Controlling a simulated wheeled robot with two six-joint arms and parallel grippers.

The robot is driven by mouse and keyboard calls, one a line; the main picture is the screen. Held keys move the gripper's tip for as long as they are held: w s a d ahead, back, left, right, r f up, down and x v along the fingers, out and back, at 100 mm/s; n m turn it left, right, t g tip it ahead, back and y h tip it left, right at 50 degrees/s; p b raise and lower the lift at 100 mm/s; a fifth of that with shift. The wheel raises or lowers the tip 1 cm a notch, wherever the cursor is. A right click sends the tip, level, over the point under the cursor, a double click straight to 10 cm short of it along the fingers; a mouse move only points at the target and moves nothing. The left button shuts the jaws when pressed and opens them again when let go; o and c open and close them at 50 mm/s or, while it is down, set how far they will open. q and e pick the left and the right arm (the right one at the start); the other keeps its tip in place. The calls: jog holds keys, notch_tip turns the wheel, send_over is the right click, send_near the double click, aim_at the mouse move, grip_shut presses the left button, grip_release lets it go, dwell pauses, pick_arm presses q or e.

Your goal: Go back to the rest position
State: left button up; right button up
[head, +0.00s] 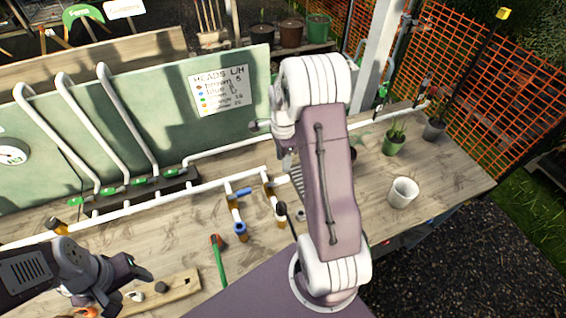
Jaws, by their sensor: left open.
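My left gripper (128,286) is at the lower left, open, over the near edge of the workbench. No object shows between its fingers. It is close to a wooden strip (180,289) with small dark and pale pieces on it. My right arm (327,170) rises through the middle of the picture, bent, with its white joints at top and bottom. It covers part of the bench, and I cannot make out its gripper behind it.
The wooden workbench (190,225) carries white pipes, blue-handled valves (241,230) and a red-and-green tool (218,258). A white cup (403,192) and potted plants (394,140) stand at right. A green panel (140,130) and orange fence (470,90) stand behind.

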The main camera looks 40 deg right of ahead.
jog(key=s+a+n+t+b, duration=0.1)
jog(key=a+n+b, duration=0.35)
jog(key=a, duration=0.55)
jog(key=s+a+f+n, duration=0.1)
jog(key=s+a+n, duration=0.1)
jog(key=s+n, duration=0.3)
jog(key=s+a+f+n+b, duration=0.1)
jog(key=s+a+n, duration=0.2)
jog(key=s+n, duration=0.3)
jog(key=n, duration=0.5)
jog(key=shift+s+f, duration=0.15)
jog(key=shift+f, duration=0.15)
jog(key=shift+s, duration=0.1)
